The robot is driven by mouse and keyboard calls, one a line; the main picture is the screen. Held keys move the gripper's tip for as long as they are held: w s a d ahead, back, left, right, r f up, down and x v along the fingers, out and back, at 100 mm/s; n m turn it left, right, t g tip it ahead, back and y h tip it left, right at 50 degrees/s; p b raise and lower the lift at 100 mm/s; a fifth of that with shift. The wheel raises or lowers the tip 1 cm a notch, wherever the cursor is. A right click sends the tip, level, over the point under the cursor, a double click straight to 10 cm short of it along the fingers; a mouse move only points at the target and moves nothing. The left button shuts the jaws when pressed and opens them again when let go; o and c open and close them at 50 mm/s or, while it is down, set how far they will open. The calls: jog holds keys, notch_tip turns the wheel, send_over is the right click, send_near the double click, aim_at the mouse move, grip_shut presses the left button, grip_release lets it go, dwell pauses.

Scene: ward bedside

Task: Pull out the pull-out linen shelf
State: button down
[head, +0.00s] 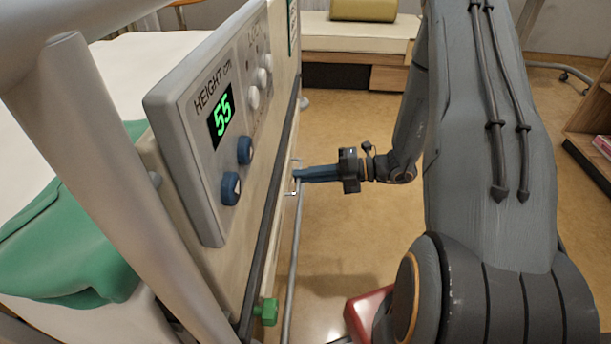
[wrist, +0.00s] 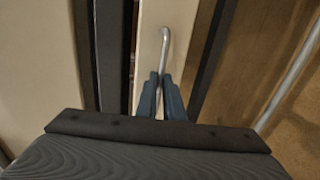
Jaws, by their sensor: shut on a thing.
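My gripper (head: 297,175) reaches left to the side of the bed's end panel in the head view. Its two blue fingers show in the wrist view (wrist: 162,82). They are shut on a thin metal bar handle (wrist: 165,42). The handle stands on a narrow cream front, the linen shelf's front (wrist: 152,18). A bit of the handle also shows beside the fingertips in the head view (head: 293,192). A dark narrow gap runs along the left of the cream front in the wrist view. The shelf's inside is mostly hidden, and I cannot tell how far out it is.
The bed's control panel (head: 215,120) reads HEIGHT 55, with blue and white knobs. A green knob (head: 266,311) sticks out low on the bed end. A grey rail (head: 292,262) runs beside it. A bench (head: 345,35) stands behind; floor between is clear.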

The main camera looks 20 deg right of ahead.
jog(key=f+p+v, duration=0.2)
jog(key=v, duration=0.8)
jog(key=f+p+v, duration=0.2)
jog(key=p+v, duration=0.1)
jog(key=v, duration=0.7)
jog(key=shift+s+d+f, duration=0.2)
jog(key=shift+s+d, duration=0.15)
jog(key=shift+d, duration=0.2)
jog(key=c, duration=1.9)
grip_release()
jog(key=shift+p, duration=0.3)
jog(key=p+v, duration=0.1)
jog(key=v, duration=0.6)
jog(key=shift+s+d, duration=0.15)
jog(key=shift+d, duration=0.2)
